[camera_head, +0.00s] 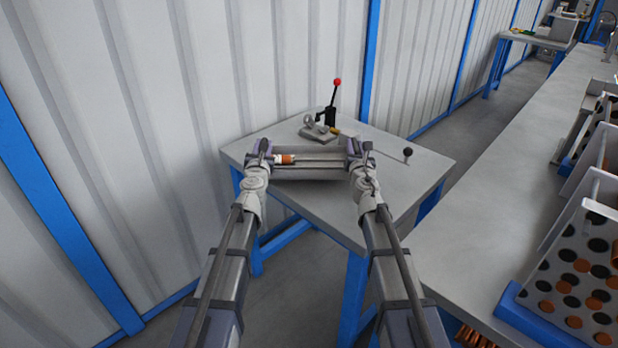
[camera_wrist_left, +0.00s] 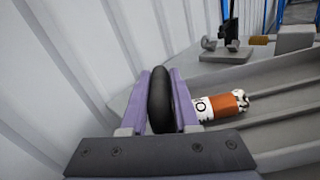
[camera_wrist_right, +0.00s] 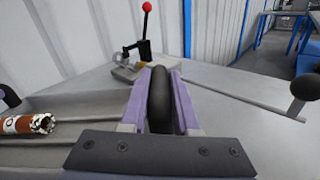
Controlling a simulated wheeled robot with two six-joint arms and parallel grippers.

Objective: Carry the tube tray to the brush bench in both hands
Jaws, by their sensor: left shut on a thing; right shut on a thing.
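The grey tube tray (camera_head: 322,174) is a long grooved trough held level between my two grippers, over the near-left part of a grey-topped bench (camera_head: 412,182). I cannot tell whether it touches the top. One orange and white tube (camera_head: 284,158) lies in it near the left end; it also shows in the left wrist view (camera_wrist_left: 220,105) and the right wrist view (camera_wrist_right: 27,124). My left gripper (camera_head: 264,150) is shut on the tray's left black handle (camera_wrist_left: 160,99). My right gripper (camera_head: 362,157) is shut on its right black handle (camera_wrist_right: 160,98).
A clamp with a red-knobbed lever (camera_head: 336,98) stands at the bench's back corner. A rod with a black ball (camera_head: 408,152) lies to the right. A corrugated wall (camera_head: 140,130) is close behind and left. A long counter (camera_head: 500,175) with spotted racks (camera_head: 580,270) runs along the right.

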